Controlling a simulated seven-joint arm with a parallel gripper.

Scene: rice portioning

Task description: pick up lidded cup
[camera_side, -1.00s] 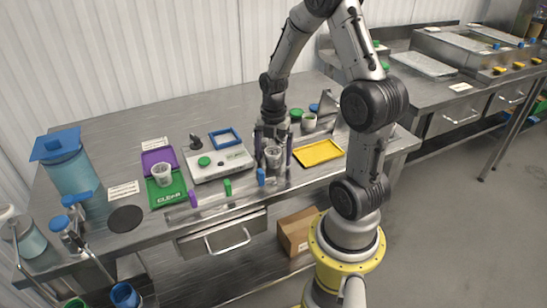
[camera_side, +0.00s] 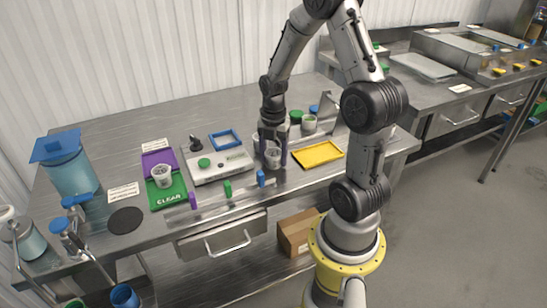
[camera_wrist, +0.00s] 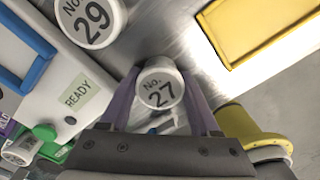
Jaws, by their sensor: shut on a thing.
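A white lidded cup marked No. 27 (camera_wrist: 160,86) stands between my gripper's purple fingers in the wrist view. In the side view this cup (camera_side: 273,159) is on the steel table, right of the white scale. My gripper (camera_side: 273,150) points down over it, with one finger on each side. In the wrist view my gripper (camera_wrist: 160,100) is shut on the cup. The cup's lower part is mostly hidden there. A second cup marked No. 29 (camera_wrist: 92,17) stands close by at the upper left of the wrist view.
A white scale (camera_side: 218,164) marked READY lies to the left. A yellow tray (camera_side: 318,153) lies to the right. A cup (camera_side: 162,176) stands on the green CLEAR mat (camera_side: 168,195). Small blue, green and purple pieces line the front edge.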

